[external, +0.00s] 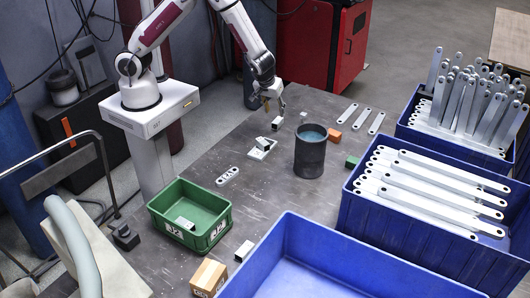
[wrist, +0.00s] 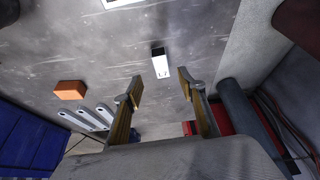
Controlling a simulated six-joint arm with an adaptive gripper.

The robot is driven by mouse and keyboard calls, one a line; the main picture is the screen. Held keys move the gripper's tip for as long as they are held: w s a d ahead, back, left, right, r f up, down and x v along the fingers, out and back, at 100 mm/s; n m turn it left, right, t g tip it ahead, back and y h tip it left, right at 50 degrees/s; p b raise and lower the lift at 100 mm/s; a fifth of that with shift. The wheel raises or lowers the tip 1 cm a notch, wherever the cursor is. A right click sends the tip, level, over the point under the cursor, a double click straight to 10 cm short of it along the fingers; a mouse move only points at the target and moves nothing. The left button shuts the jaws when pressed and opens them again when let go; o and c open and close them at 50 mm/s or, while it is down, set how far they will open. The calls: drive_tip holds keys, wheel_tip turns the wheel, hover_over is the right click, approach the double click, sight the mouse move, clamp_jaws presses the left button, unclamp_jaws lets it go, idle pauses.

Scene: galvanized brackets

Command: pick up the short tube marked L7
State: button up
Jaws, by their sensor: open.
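Several short pale tubes with dark open ends lie about; I cannot read L7 on any of them. One tube (external: 277,123) lies alone on the table just below my gripper (external: 273,101). In the wrist view this tube (wrist: 161,66) shows beyond and between my open fingertips (wrist: 160,86), apart from them. Another tube (external: 262,143) rests on a small white plate (external: 268,152). A third tube (external: 184,223) lies in the green bin (external: 161,206). One more tube (external: 244,251) lies near the front. My gripper is open and empty above the table.
A dark cylindrical pot (external: 310,155) stands right of the plate. An orange block (external: 334,136), a green block (external: 352,162) and flat brackets (external: 362,117) lie farther right. Blue crates (external: 345,212) line the right side. A cardboard box (external: 208,277) stands in front.

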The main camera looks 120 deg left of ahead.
sight(277, 120)
drive_tip(key=shift+f, duration=0.1)
drive_tip(key=shift+x, duration=1.2)
drive_tip(key=shift+a, duration=0.1)
drive_tip(key=shift+x, duration=2.55)
clamp_jaws()
